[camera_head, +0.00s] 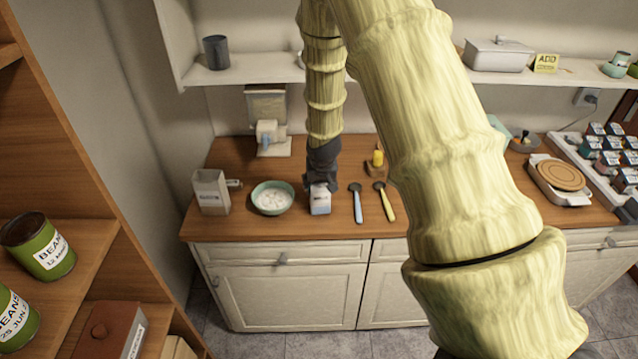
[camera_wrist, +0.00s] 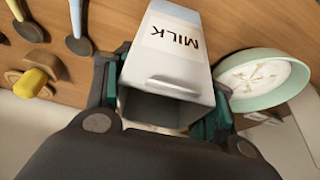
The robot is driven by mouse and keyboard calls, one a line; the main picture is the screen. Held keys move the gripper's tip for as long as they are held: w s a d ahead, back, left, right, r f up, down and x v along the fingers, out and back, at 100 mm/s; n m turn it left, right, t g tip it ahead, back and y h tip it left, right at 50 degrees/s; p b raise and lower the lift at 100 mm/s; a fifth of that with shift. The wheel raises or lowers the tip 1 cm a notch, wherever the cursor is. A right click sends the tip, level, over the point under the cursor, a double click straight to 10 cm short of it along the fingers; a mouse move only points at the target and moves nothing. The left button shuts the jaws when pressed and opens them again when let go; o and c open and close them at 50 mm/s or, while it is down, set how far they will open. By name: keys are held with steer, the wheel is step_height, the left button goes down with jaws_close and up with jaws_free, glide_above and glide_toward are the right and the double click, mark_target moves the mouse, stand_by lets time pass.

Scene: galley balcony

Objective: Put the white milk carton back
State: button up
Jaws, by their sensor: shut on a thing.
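The white milk carton (camera_head: 320,202) is at the front of the wooden counter, right of a green bowl. In the wrist view the carton (camera_wrist: 172,62) shows its MILK label and its open, dark end facing my camera. My gripper (camera_head: 320,184) is shut on the carton from above. In the wrist view the fingers of my gripper (camera_wrist: 165,108) press on both sides of it. The carton's base looks on or very near the counter; I cannot tell whether it touches.
The green bowl (camera_head: 272,198) with white contents stands close beside the carton. A blue spoon (camera_head: 357,204) and a yellow spoon (camera_head: 385,203) lie to the right. A pale jug-like container (camera_head: 211,191) stands left. A shelf (camera_head: 245,76) runs above the counter.

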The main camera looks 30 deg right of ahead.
steer(key=shift+s+a+f+p, duration=0.1)
steer(key=shift+f+p, duration=0.2)
steer(key=shift+p, duration=0.05)
steer(key=o, duration=1.1)
steer(key=shift+f, duration=0.1)
steer(key=shift+f, duration=0.15)
steer(key=shift+b+v, duration=0.85)
steer(key=shift+v, duration=0.2)
steer(key=shift+a+b+v, duration=0.15)
steer(key=shift+b+v, duration=0.4)
steer(key=shift+v, duration=0.9)
steer(key=shift+a+b+v, duration=0.15)
steer(key=shift+b+v, duration=0.4)
steer(key=shift+v, duration=0.9)
steer(key=shift+a+b+v, duration=0.2)
steer(key=shift+b+v, duration=0.35)
steer(key=shift+v, duration=0.9)
